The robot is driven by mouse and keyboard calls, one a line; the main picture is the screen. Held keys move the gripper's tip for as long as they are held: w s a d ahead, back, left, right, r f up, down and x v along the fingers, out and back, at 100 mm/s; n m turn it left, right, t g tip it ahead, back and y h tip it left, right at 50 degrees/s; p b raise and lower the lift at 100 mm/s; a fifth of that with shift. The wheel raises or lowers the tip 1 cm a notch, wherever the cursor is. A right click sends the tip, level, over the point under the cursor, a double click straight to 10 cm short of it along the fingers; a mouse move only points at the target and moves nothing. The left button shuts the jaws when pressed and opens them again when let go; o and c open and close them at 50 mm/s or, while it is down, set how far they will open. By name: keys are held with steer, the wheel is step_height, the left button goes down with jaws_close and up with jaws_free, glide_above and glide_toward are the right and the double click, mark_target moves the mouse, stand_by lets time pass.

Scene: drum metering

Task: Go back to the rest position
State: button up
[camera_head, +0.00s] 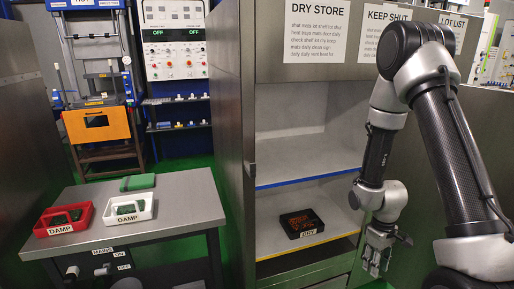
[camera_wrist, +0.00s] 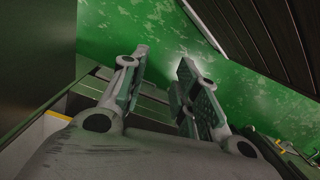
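My gripper (camera_head: 374,262) hangs at the end of my arm at the right, in front of the open dry store cabinet's right side. In the wrist view my gripper (camera_wrist: 160,90) shows its two fingers apart with nothing between them. The green floor lies beyond the fingertips. A black tray (camera_head: 302,223) labelled DRY, with dark orange-brown contents, sits on the cabinet shelf (camera_head: 275,241), to the left of my gripper and apart from it.
A grey table (camera_head: 180,200) at the left bears a red tray (camera_head: 88,217) and a white tray (camera_head: 148,212), both labelled DAMP, and a green block (camera_head: 138,182). The cabinet door (camera_head: 228,130) stands open between table and shelf. A control panel (camera_head: 175,45) stands behind.

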steer(key=s+r+m+t, duration=0.2)
steer(key=s+r, duration=0.3)
steer(key=r, duration=0.7)
steer(key=s+r+m+t, duration=0.1)
steer(key=s+r, duration=0.3)
steer(key=r, duration=0.9)
steer(key=s+r+m+t, duration=0.2)
steer(key=s+r, duration=0.3)
steer(key=r, duration=0.8)
steer(key=shift+s+a+m+t, duration=0.3)
steer(key=shift+s+t, duration=0.05)
steer(key=shift+t, duration=0.05)
steer(key=shift+r, duration=0.1)
